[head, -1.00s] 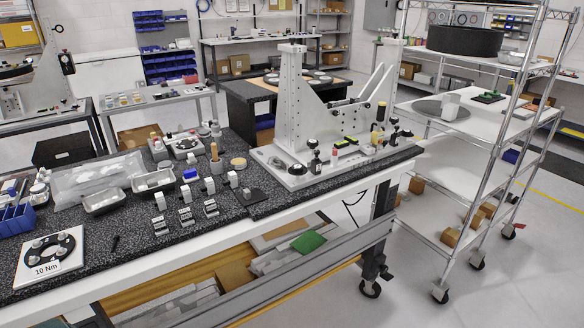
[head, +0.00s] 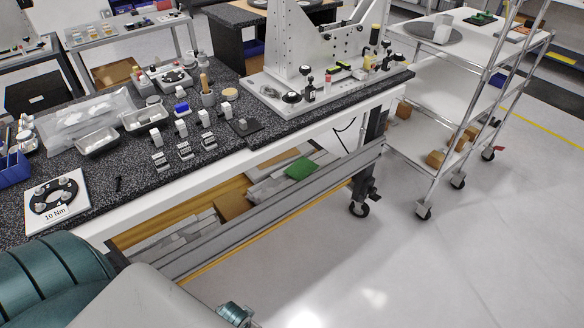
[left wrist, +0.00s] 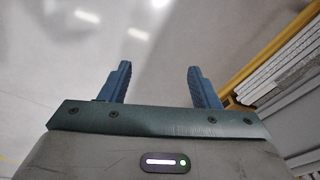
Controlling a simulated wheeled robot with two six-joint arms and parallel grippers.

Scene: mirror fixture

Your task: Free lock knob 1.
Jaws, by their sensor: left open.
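The white mirror fixture (head: 292,40), with a tall upright plate, stands on the far right part of the granite bench in the head view. Several small dark knobs stand on its base, among them one at the front left (head: 304,72) and one at the right (head: 387,47). I cannot tell which is lock knob 1. My left gripper (left wrist: 162,76) is open and empty in the left wrist view, above pale floor and well away from the fixture. My left arm shows at the bottom left of the head view. My right gripper is not in view.
The bench holds a 10 Nm plate (head: 56,197), metal trays (head: 98,143) and several small blocks. A shelf with yellow edging and boards lies under the bench; yellow edging (left wrist: 262,58) shows right of my left gripper. A wire cart (head: 440,120) stands right. Floor in front is clear.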

